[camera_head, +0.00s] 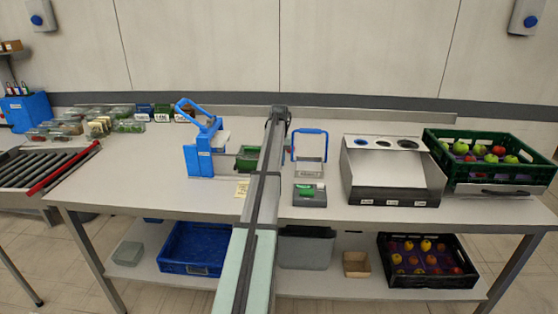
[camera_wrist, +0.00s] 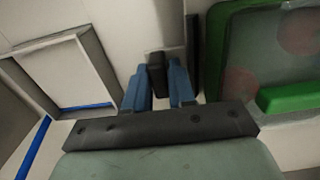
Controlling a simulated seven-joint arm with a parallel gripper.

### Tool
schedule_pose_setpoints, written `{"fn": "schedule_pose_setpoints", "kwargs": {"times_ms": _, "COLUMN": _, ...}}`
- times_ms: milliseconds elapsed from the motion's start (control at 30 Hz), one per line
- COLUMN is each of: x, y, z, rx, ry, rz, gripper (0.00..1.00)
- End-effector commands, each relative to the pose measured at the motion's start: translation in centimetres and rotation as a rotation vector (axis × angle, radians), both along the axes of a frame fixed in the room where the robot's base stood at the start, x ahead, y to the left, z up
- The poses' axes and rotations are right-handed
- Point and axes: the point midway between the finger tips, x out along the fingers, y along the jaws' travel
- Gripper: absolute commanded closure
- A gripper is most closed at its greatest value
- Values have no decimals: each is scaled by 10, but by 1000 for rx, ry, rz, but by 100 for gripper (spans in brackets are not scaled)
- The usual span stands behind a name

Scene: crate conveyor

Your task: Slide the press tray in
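In the head view, the blue press (camera_head: 205,152) stands left of my arm with its looped lever raised. A green tray (camera_head: 243,163) is at its right side, sticking out, partly hidden by my arm. The wrist view shows a green frame (camera_wrist: 212,60), probably this tray, around a translucent cover with blurred reddish shapes. My gripper (camera_wrist: 160,65) is just left of this green frame, seemingly apart from it. A dark block shows between its blue fingers; whether it is fingertip pads or a held part is unclear. The arm hides the gripper in the head view.
A blue-handled frame (camera_head: 310,170) and grey box (camera_head: 310,195) stand right of my arm. A sloped metal bin (camera_head: 390,177) and green apple crate (camera_head: 500,188) lie further right. Several punnets (camera_head: 130,126) sit back left. The front left table (camera_head: 130,180) is clear.

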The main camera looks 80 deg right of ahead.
Motion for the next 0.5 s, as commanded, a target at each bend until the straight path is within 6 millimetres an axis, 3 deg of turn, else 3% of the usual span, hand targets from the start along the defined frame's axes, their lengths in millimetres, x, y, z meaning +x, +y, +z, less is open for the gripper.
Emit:
{"fn": "schedule_pose_setpoints", "kwargs": {"times_ms": 200, "x": 0, "y": 0, "z": 0, "rx": 0, "ry": 1, "rz": 0, "gripper": 100}}
{"fn": "schedule_pose_setpoints", "kwargs": {"times_ms": 500, "x": 0, "y": 0, "z": 0, "rx": 0, "ry": 1, "rz": -1, "gripper": 100}}
